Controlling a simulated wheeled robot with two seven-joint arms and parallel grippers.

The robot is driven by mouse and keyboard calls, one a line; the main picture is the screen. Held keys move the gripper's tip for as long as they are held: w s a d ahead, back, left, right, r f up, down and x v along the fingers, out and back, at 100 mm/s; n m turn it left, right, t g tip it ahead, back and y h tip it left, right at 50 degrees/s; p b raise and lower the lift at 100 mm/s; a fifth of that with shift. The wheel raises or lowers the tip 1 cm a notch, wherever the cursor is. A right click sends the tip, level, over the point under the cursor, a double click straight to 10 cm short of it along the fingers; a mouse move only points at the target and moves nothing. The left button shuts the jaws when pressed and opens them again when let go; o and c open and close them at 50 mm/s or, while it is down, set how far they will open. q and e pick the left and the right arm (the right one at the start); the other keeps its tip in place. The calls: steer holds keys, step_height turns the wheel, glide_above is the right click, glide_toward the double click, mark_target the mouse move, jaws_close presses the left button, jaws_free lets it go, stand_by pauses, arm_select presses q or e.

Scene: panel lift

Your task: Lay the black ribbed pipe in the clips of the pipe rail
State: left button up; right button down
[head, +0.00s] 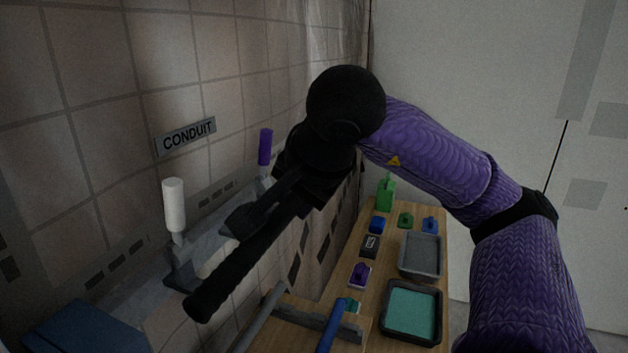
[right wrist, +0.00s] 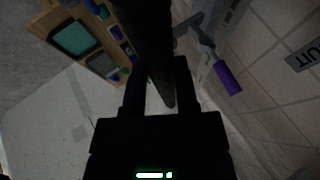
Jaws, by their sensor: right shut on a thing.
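The black ribbed pipe (head: 235,272) is in my right gripper (head: 262,220) and slants down to the lower left in the head view. The jaws are shut on it; the pipe (right wrist: 151,40) also runs between the fingers (right wrist: 160,85) in the right wrist view. The pipe rail (head: 208,243) is on the tiled wall under the CONDUIT sign (head: 186,136). One rail clip has a white handle (head: 174,205), another a purple handle (head: 265,147); both handles stand up. The pipe appears in front of the rail and apart from the clips. My left gripper is out of view.
A wooden table (head: 384,262) at the lower right holds a teal-lined tray (head: 411,311), a grey tray (head: 420,256), a green bottle (head: 386,193) and several small parts. A grey rod (head: 262,318) and a blue rod (head: 333,327) lie at its near end. A blue box (head: 85,330) is lower left.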

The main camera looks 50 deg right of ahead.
steer(key=shift+w+a+r+p, duration=0.1)
steer(key=shift+w+a+p, duration=0.2)
steer(key=shift+w+p, duration=0.5)
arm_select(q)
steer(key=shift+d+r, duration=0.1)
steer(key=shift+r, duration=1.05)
arm_select(e)
steer(key=w+a+f, duration=0.1)
steer(key=w+f, duration=0.5)
steer(key=shift+a+f, duration=0.15)
steer(key=shift+a, duration=0.2)
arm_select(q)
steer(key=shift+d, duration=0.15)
arm_select(e)
steer(key=shift+c, duration=1.5)
jaws_free()
arm_select(q)
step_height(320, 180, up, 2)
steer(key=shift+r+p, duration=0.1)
steer(key=shift+p, duration=1)
arm_select(e)
steer(key=v, duration=1)
